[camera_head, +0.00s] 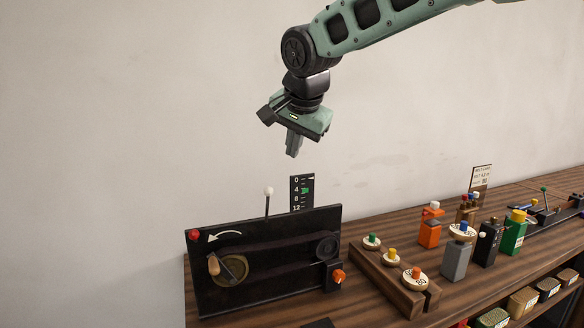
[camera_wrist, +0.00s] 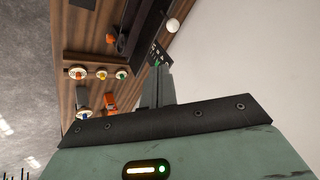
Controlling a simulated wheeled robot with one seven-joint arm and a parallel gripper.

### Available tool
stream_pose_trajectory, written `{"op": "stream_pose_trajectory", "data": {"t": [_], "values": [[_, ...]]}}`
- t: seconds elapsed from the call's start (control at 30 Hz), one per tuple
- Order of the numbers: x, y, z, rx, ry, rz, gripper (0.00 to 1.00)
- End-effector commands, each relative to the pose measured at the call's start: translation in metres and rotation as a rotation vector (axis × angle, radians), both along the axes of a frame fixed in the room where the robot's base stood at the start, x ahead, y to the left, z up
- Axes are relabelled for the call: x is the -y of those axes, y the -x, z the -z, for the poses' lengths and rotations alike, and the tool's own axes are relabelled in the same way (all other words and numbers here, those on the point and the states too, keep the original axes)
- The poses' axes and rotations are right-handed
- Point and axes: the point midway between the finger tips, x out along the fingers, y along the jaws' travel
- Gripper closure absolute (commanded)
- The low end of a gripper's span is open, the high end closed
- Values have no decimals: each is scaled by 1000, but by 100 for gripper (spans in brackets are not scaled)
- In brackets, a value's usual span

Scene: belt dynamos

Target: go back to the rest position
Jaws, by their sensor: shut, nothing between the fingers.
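My gripper (camera_head: 293,150) hangs in the air above the belt dynamo, pointing down. Its fingers are together with nothing between them, and it touches nothing. In the wrist view the closed fingers (camera_wrist: 158,82) stick out past the dark edge of the gripper body. The belt dynamo (camera_head: 262,292) is a black panel with a brass crank wheel at left, a small pulley at right and a white curved arrow. A white-tipped lever (camera_head: 268,191) stands behind its top edge. A black scale (camera_head: 302,193) marked 0 to 12 has a green pointer near 4.
The wooden bench (camera_head: 375,296) runs along the wall. A wooden rack (camera_head: 393,281) holds round discs with coloured knobs. To its right stand an orange block (camera_head: 429,233), a grey block (camera_head: 456,262), a green block (camera_head: 514,236) and a small sign (camera_head: 481,178). The air around my gripper is clear.

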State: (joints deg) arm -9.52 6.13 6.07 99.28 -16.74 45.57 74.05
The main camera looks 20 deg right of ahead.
Motion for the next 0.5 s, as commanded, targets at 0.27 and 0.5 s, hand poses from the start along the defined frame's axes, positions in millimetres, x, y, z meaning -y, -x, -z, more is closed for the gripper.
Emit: {"op": "stream_pose_trajectory", "data": {"t": [0.27, 0.5], "values": [[-1, 5, -10, -2, 1, -3, 100], [-45, 56, 53, -111, 70, -277, 100]]}}
